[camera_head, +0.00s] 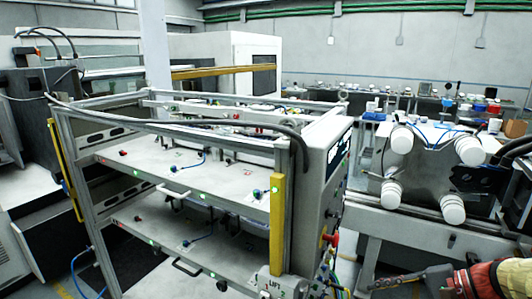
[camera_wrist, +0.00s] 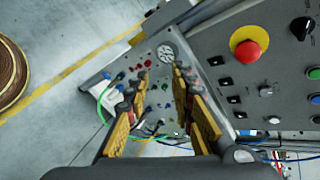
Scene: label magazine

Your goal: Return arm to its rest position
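My gripper (camera_wrist: 160,78) shows in the wrist view with its two yellow-padded fingers spread apart. The gap between them is empty, and a panel with a round gauge (camera_wrist: 168,52) and coloured fittings is seen through it. I cannot tell whether the fingertips touch that panel. In the head view, the label magazine, a metal-framed rack (camera_head: 282,225) with white shelves, stands in the middle. A dark and red-orange part (camera_head: 440,278) at the lower right edge may belong to my arm; it is cut off there.
A grey control panel with a red emergency button (camera_wrist: 250,50) lies close right of my gripper. A brown coil (camera_wrist: 12,72) is at the left, with open floor (camera_wrist: 80,30) between. White rollers (camera_head: 470,150) stand right of the rack. Loose cables hang at the rack's front corner.

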